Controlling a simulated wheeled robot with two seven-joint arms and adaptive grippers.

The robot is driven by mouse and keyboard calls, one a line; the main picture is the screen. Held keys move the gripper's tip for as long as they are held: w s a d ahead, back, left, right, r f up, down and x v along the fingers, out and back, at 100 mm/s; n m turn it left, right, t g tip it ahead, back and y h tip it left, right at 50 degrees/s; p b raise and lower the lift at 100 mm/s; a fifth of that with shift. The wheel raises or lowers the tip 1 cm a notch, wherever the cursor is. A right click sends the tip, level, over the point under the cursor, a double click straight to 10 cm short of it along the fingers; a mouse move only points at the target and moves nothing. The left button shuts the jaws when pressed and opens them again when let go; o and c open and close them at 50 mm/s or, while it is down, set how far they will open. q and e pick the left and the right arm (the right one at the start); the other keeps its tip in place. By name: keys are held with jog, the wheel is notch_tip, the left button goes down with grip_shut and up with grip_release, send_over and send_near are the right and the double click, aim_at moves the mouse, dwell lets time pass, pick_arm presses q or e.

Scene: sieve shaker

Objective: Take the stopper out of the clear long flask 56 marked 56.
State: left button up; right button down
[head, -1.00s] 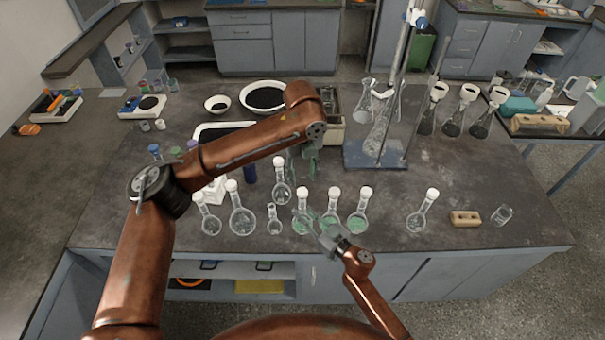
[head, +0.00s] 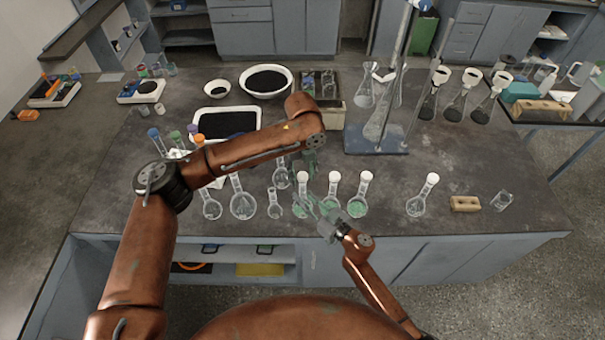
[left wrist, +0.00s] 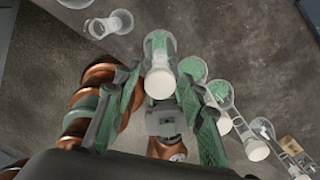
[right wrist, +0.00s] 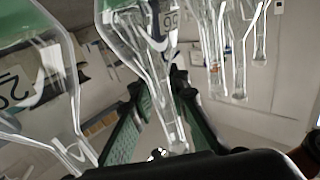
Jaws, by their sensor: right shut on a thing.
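The flask marked 56 (right wrist: 130,25) shows upside down in the right wrist view, with its label near the top. In the head view a white-stoppered flask with green contents (head: 301,206) stands at my right gripper (head: 318,208); I take it for the same one. My right gripper, also in its own wrist view (right wrist: 158,115), is shut on the flask's neck. My left gripper (head: 305,164) is just above the flask. In the left wrist view its fingers (left wrist: 160,108) are apart on either side of the white stopper (left wrist: 158,84). I cannot tell whether they touch it.
Two similar green-filled flasks (head: 331,207) (head: 357,207) stand close on the right. Clear flasks (head: 242,205) stand on the left, and another (head: 416,207) farther right. A tan block (head: 465,203) and a small glass (head: 502,201) lie beyond. A stand (head: 377,142) is behind.

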pick_arm(q)
grip_shut()
pick_arm(e)
jog(key=shift+f, duration=0.2)
pick_arm(q)
jog(key=n, duration=1.3)
jog(key=shift+s, duration=0.1)
jog(key=n, duration=0.4)
jog(key=shift+n, duration=0.3)
jog(key=n, duration=1.1)
jog(key=shift+r, duration=0.1)
